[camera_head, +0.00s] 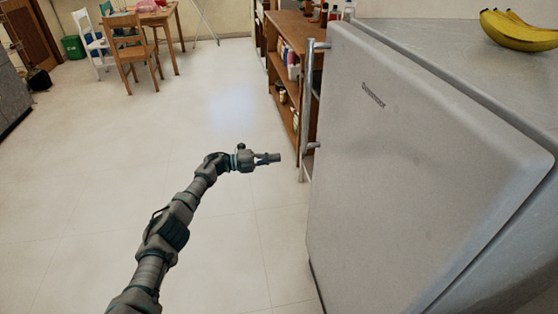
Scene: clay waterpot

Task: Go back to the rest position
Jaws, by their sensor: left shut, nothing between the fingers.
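My left arm reaches up from the bottom of the head view. Its gripper (270,158) is shut and empty, pointing right toward the fridge handle. A grey fridge (400,180) with a closed door fills the right side. Its long metal handle (308,110) runs down the door's left edge. A gap shows between my left fingertips and the handle in the picture; the depth between them is hard to tell. My right gripper is out of the picture.
A wooden shelf (290,36) with bottles and jars stands behind the fridge. Bananas (518,32) lie on the fridge top. A wooden table (150,16), a wooden chair (128,52) and a white chair (92,42) stand far back left. The tiled floor (90,170) between is clear.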

